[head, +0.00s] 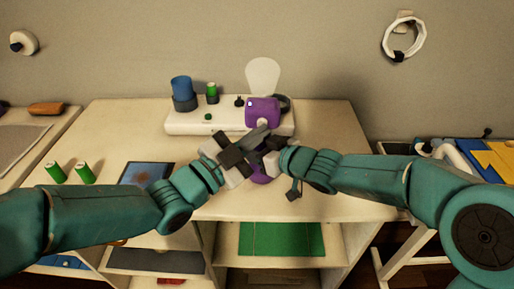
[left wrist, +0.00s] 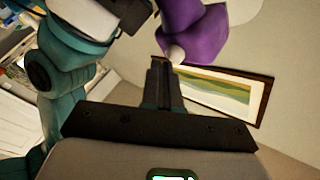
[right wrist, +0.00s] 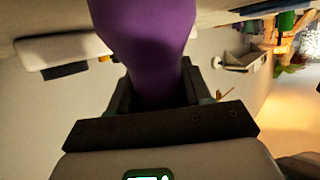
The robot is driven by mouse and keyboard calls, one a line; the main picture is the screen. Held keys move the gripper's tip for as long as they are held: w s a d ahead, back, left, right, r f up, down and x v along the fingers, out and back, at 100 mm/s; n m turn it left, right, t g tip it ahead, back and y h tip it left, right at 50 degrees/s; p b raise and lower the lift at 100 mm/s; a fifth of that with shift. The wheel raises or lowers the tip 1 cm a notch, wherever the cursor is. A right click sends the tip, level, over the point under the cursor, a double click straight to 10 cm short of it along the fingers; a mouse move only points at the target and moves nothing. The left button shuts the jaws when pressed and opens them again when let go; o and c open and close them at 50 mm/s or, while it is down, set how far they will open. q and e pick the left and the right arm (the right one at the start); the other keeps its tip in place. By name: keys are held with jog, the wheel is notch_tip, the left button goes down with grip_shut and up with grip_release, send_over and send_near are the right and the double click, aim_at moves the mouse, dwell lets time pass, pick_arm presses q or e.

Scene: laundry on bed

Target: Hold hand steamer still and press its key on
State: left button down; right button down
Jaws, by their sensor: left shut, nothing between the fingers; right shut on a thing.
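The purple hand steamer (head: 263,111) is above the middle of the table in the head view, its upper body clear and its middle hidden by my grippers. My right gripper (head: 270,160) is shut on its purple handle, which fills the upper middle of the right wrist view (right wrist: 150,40). My left gripper (head: 248,143) is shut and empty beside the steamer. In the left wrist view its closed fingertips (left wrist: 163,64) are right by a small pale round key (left wrist: 176,54) on the purple body. I cannot tell whether they touch.
A white base unit (head: 190,120) with a blue cup (head: 181,90) and a green-topped item (head: 212,91) stands behind. Two green spools (head: 70,173) and a dark flat picture (head: 147,174) are at the left. The tabletop (head: 340,135) is clear at the right.

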pick_arm(q)
jog(key=shift+s, duration=0.15)
jog(key=shift+s, duration=2.9)
pick_arm(e)
jog(key=shift+c, duration=2.1)
grip_release()
